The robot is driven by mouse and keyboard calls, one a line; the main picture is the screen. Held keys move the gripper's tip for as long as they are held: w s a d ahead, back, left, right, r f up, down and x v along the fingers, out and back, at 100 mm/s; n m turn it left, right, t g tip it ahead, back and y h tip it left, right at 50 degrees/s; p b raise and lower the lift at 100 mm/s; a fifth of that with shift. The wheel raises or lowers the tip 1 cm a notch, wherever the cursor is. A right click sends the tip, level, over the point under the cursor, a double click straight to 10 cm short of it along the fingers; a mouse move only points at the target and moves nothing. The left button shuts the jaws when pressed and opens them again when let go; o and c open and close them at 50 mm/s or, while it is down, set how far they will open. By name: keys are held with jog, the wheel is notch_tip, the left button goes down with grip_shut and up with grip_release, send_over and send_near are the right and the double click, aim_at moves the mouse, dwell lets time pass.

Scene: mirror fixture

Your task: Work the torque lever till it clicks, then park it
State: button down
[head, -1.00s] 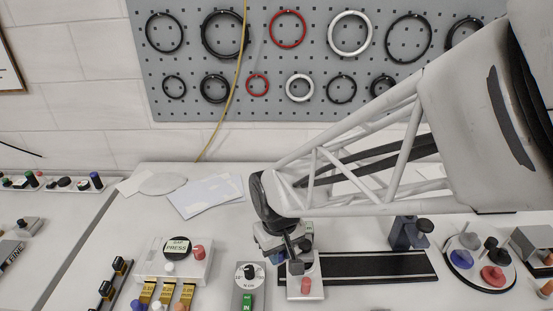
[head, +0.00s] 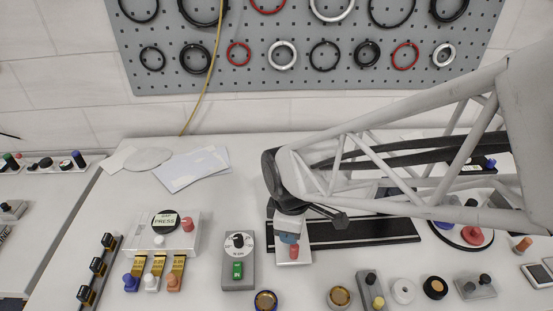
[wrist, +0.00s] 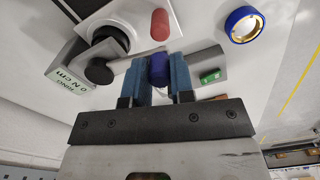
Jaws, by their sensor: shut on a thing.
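In the wrist view, the blue pads of my gripper (wrist: 158,62) are closed on either side of a dark blue knob (wrist: 160,70). A grey bar (wrist: 205,58), seemingly the lever, passes behind the pads beside a black round hub (wrist: 106,38). A label (wrist: 72,84) by it reads 0 N cm. A red peg (wrist: 159,22) stands beyond the pads. In the head view, my gripper (head: 289,238) is low over a small white fixture (head: 301,255) and hides most of the lever. A dial unit (head: 239,286) with a green insert is left of it.
A press box (head: 188,241) with several tabs is at the left. A black strip (head: 370,232) lies to the right behind the fixture. A blue-rimmed ring (head: 265,301) and other small parts line the front. Bench space behind the dial unit is clear.

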jog(key=shift+d+n, duration=0.15)
jog(key=shift+n, duration=0.15)
jog(key=c, duration=1)
grip_release()
jog(key=shift+r, duration=0.2)
jog(key=shift+r, duration=3.75)
